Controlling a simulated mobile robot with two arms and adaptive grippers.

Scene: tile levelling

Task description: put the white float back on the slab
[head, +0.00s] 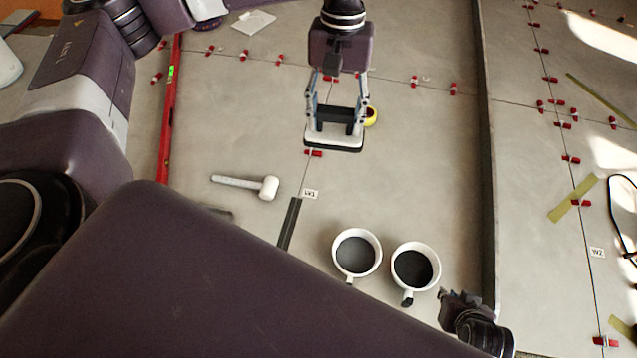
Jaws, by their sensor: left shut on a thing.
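The white float (333,147) has a white plate and a black handle, and sits in the upper middle of the head view. My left gripper (336,108) points down over it, its two fingers shut on the float's black handle. I cannot tell whether the float's plate touches the surface or hangs just above it. The grey slab (400,180) spreads below it, with thin joints and red clips. My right gripper (453,300) is at the lower right beside a cup, small and dark, and its opening is unclear.
A white mallet (268,188) lies left of centre. Two white cups with dark contents (357,254) (415,267) stand at the lower middle. A yellow tape roll (371,117) is partly hidden beside the float. A red level (168,120) lies left; a raised dark edge (487,170) runs right.

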